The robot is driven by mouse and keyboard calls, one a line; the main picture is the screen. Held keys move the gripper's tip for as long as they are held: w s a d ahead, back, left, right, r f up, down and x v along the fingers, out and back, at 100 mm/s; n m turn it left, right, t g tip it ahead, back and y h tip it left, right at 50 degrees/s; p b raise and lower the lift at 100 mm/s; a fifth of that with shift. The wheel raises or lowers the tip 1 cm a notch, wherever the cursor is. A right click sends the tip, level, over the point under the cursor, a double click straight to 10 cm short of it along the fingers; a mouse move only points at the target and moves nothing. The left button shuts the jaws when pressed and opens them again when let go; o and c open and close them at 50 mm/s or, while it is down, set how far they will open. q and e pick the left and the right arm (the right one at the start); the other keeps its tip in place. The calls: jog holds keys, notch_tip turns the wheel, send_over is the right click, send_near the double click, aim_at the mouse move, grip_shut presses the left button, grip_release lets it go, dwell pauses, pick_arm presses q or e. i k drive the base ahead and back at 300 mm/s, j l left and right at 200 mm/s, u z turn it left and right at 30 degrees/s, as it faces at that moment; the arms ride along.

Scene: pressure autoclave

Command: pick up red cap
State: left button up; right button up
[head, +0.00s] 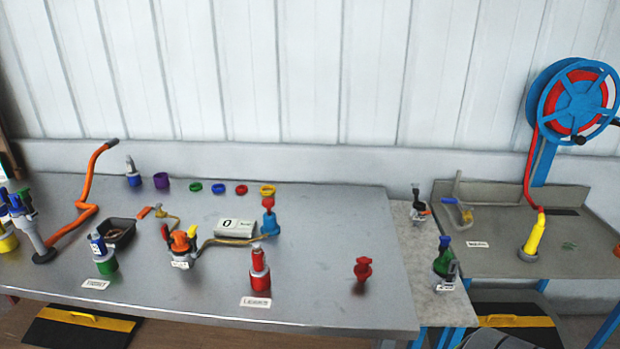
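A small red cap-like piece (363,268) stands alone near the right front of the grey metal bench (330,215). A red cylinder with a grey top (259,272) stands left of it, behind a white label (256,302). A small red ring (241,189) lies farther back in a row with green and blue rings. I cannot tell for certain which red piece is the cap.
A cluster of orange, yellow and red fittings (180,245) and a green cylinder (106,262) stand left. An orange hose (88,208) rises there. A blue hose reel (578,102) stands over the right bench. Bench space around the small red piece is clear.

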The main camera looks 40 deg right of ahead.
aim_at(362, 270)
jog(key=z, duration=0.4)
jog(key=k+z, duration=0.15)
jog(key=z, duration=0.7)
jog(key=k+z, duration=0.1)
jog(key=z, duration=0.3)
